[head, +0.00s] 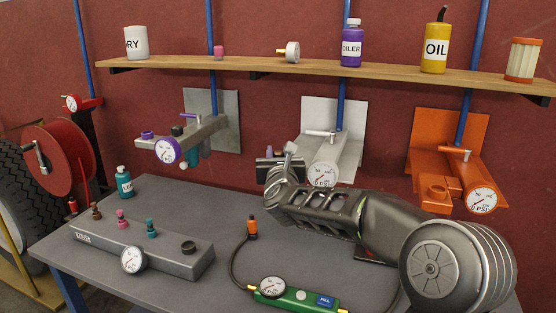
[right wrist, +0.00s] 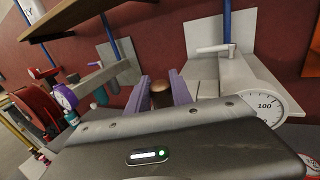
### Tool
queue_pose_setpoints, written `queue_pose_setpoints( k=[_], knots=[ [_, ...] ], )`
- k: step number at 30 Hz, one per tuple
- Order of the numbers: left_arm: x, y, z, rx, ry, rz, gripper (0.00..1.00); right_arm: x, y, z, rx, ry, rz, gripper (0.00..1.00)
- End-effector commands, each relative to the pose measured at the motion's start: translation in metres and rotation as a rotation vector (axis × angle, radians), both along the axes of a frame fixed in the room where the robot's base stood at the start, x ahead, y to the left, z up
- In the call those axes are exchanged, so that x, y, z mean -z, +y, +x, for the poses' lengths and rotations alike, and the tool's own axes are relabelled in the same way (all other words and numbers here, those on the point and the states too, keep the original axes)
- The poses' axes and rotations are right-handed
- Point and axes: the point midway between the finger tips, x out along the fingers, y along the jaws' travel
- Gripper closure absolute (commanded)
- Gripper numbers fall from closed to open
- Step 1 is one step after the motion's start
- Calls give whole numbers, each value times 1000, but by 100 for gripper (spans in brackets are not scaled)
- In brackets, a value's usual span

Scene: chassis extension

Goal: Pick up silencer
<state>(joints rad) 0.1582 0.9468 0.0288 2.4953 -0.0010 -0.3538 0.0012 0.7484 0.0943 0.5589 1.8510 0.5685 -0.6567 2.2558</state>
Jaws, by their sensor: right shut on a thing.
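My right gripper (right wrist: 163,84) shows in the right wrist view with its two pale purple fingers on either side of a small brown rounded piece (right wrist: 161,96), apparently the silencer. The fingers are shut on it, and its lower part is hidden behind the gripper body. In the head view the right gripper (head: 274,153) is above the back of the grey table, left of the white gauge unit. My left gripper is not in view.
A grey manifold block (head: 190,258) with brown, pink and teal fittings stands on the table (head: 85,207) at left. A green gauge unit (head: 290,297) with a hose lies at the front. The white gauge unit (head: 325,172) is close right of the gripper. A shelf (head: 200,65) runs above.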

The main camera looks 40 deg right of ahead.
Motion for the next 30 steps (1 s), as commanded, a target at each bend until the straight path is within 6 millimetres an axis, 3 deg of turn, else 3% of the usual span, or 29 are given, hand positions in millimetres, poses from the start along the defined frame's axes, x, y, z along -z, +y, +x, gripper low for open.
queue_pose_setpoints(
  k=[11,24,30],
  knots=[
    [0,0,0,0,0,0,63,-6,0,0,1,-2,0,100],
    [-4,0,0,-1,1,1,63,-82,1,0,0,-7,-1,100],
    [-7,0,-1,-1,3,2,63,-100,0,0,0,-1,-1,100]
  ],
)
